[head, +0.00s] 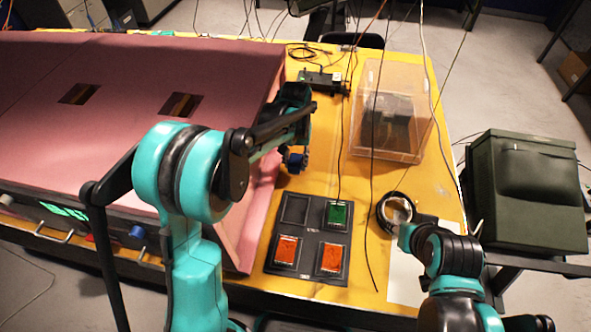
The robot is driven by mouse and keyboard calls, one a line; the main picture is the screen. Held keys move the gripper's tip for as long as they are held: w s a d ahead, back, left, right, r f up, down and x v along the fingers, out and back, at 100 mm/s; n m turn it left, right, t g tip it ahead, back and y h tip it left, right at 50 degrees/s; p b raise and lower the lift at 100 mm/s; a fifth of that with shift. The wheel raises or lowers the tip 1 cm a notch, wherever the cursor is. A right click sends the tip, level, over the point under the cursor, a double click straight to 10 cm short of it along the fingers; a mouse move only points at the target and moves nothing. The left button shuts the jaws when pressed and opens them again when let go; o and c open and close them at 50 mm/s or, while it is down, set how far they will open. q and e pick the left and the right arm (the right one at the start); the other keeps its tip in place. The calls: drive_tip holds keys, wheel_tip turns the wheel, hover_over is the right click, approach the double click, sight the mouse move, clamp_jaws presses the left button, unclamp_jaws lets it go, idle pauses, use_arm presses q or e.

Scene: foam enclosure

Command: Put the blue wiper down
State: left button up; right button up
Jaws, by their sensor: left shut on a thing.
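My left arm comes up from the bottom left and reaches over the yellow table beside the pink foam wall. My left gripper (295,150) is at the end of this arm, just right of the foam wall, and is shut on the blue wiper (294,161). Only a small dark-blue part of the wiper shows, at the gripper's lower end. The arm and gripper hide the rest. I cannot tell whether the wiper touches the table. My right arm shows at the lower right, but its gripper cannot be made out.
The pink foam enclosure (120,75) fills the left side. A black panel (309,239) with green and orange buttons lies in front on the yellow table (345,195). A clear box (392,110), a black ring-shaped item (383,222) and a dark-green case (530,195) are to the right. Cables hang across.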

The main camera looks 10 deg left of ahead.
sight(296, 168)
use_arm(q)
drive_tip(key=shift+f+b, duration=0.55)
drive_tip(key=shift+f, duration=1.35)
drive_tip(key=shift+f, duration=0.2)
drive_tip(key=o, duration=1.2)
drive_tip(key=shift+s, duration=0.1)
drive_tip(key=shift+f, duration=0.1)
drive_tip(key=shift+r, duration=0.6)
wheel_tip(296, 168, up, 12)
drive_tip(key=p, duration=0.3)
drive_tip(key=shift+f, duration=0.2)
